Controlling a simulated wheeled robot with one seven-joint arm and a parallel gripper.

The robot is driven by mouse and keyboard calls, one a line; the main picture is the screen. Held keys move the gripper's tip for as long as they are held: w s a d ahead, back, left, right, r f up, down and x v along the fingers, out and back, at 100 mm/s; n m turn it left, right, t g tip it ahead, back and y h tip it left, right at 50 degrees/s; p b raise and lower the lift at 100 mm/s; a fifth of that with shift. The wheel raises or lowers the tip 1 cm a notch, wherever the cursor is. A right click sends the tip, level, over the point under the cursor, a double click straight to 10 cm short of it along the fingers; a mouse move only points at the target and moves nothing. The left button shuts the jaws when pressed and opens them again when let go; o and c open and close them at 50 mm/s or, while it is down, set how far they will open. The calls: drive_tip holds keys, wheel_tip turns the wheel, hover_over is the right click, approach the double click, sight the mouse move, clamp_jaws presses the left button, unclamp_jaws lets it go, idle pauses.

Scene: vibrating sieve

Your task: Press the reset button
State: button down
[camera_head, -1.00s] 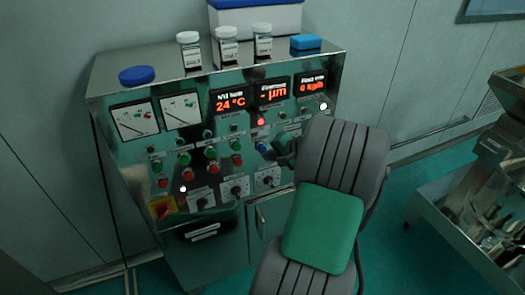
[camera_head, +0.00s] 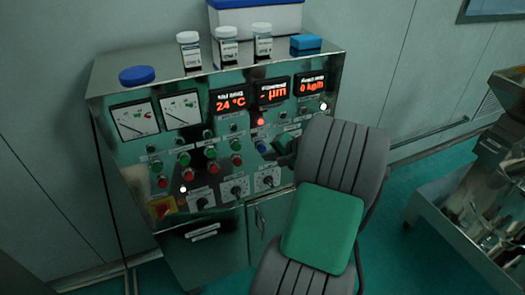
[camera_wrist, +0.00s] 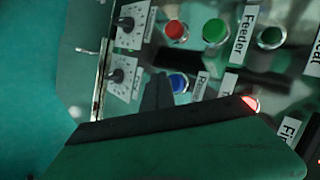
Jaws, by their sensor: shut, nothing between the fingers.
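The blue button (camera_head: 261,147) sits on the control panel (camera_head: 222,172), right of the red and green buttons. My gripper (camera_wrist: 157,88) is shut and empty. Its dark fingertips are just left of the blue button in the wrist view, and I cannot tell whether they touch it. In the head view my gripper (camera_head: 281,146) is close to the right of the button, partly hidden by my arm.
A red lamp (camera_head: 260,122) glows above the blue button. Red and green buttons, selector knobs (camera_head: 238,190) and a yellow-red switch (camera_head: 162,207) are nearby. Jars (camera_head: 227,46) stand on the cabinet top. Steel equipment (camera_head: 480,190) stands at the right.

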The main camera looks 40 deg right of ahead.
drive_tip(key=shift+w+d, duration=0.1)
drive_tip(key=shift+w, duration=0.3)
drive_tip(key=shift+w+d, duration=0.15)
drive_tip(key=shift+w, duration=0.35)
idle(0.7)
idle(0.3)
drive_tip(key=shift+s+a, duration=0.25)
drive_tip(key=shift+s, duration=0.65)
drive_tip(key=shift+s+a+p, duration=0.2)
drive_tip(key=shift+s+a, duration=0.05)
drive_tip(key=shift+s, duration=0.55)
drive_tip(key=shift+s+a+p, duration=0.25)
drive_tip(key=shift+s, duration=0.55)
drive_tip(key=shift+s+a+p, duration=0.2)
drive_tip(key=shift+s+a, duration=0.05)
drive_tip(key=shift+s, duration=0.55)
